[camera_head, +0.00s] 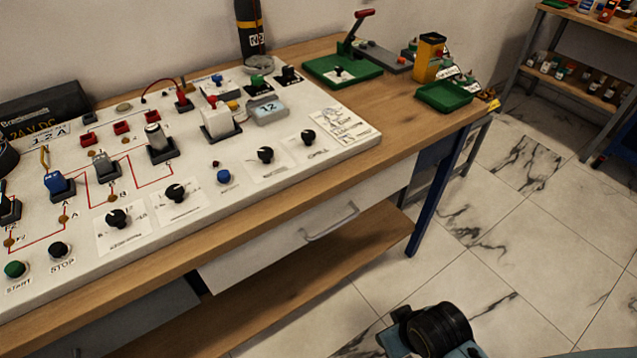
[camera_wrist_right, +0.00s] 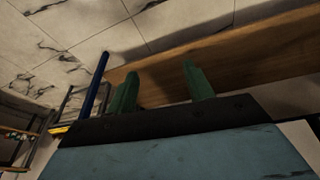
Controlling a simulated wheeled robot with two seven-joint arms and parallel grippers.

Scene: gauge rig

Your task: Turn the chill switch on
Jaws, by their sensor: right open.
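The chill switch (camera_head: 308,137) is a black rotary knob on a white label plate at the right end of the pale panel (camera_head: 345,152). The lettering below it looks like "CHILL". Its exact pointer direction is too small to tell. In the right wrist view my right gripper (camera_wrist_right: 160,72) shows two green fingers spread apart with nothing between them. It is below the bench top, away from the knob, with a wooden surface and the floor beyond. In the head view part of my right arm (camera_head: 438,328) shows at the bottom, over the floor. My left gripper is not in view.
A similar black knob (camera_head: 265,155) is just left of the chill switch, with a blue button (camera_head: 224,177) farther left. A green tray (camera_head: 443,97) sits at the bench's right end. A drawer handle (camera_head: 331,225) projects in front.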

